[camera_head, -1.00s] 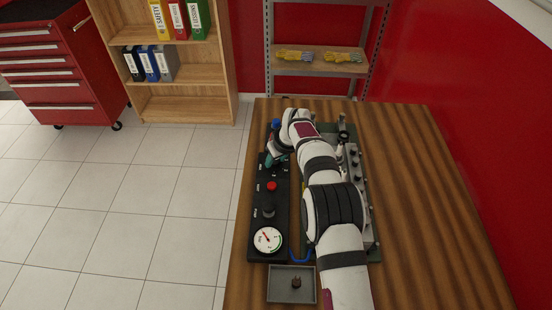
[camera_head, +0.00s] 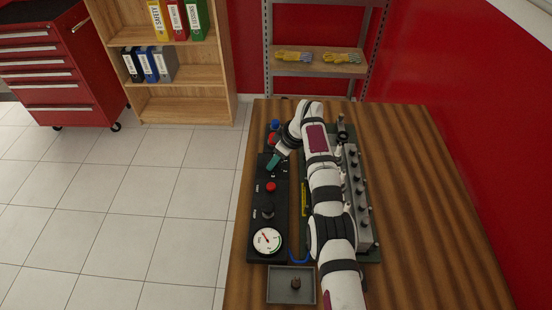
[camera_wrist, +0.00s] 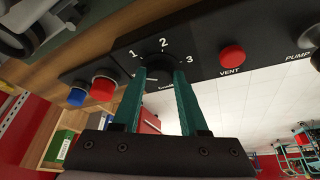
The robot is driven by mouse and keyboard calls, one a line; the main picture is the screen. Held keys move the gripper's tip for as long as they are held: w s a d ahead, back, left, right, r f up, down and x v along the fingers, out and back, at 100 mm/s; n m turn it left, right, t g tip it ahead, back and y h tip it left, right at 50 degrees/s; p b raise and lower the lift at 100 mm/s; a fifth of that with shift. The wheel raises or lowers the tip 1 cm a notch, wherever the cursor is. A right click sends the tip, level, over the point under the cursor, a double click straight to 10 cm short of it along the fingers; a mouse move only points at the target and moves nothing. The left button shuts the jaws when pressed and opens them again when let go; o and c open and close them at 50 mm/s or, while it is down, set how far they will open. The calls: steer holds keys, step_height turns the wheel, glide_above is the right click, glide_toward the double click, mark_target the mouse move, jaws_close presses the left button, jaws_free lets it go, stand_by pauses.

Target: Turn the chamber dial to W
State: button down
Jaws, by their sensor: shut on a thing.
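The chamber dial (camera_wrist: 158,64) is a black knob on the black control panel (camera_wrist: 210,58). The numbers 1, 2 and 3 are printed around it in the wrist view. Its pointer is hard to make out, and I cannot read a W. My gripper (camera_wrist: 161,77) has its two teal fingers on either side of the knob, shut on it. In the head view my gripper (camera_head: 272,163) reaches down at a slant onto the panel from the upper right, and it hides the dial there.
The red VENT button (camera_wrist: 232,57) is beside the dial. Red (camera_wrist: 103,86) and blue (camera_wrist: 77,95) buttons are on the other side. A gauge (camera_head: 267,241) is at the panel's near end. A grey tray (camera_head: 291,286) is in front. The table (camera_head: 430,210) is clear on the right.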

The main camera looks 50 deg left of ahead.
mark_target(279, 163)
steer(key=shift+d, duration=0.1)
steer(key=shift+c, duration=2.2)
jaws_free()
steer(key=r, duration=0.4)
steer(key=shift+w+d+r, duration=0.15)
steer(key=shift+d+r, duration=0.1)
steer(key=shift+r, duration=0.05)
steer(key=w+d+r, duration=0.1)
steer(key=d+r, duration=0.1)
steer(key=d, duration=0.1)
steer(key=w+d+r, duration=0.2)
steer(key=d, duration=0.1)
steer(key=w+d+r, duration=0.1)
steer(key=d+r, duration=0.1)
steer(key=d, duration=0.2)
steer(key=shift+w+r, duration=0.2)
steer(key=shift+w, duration=0.1)
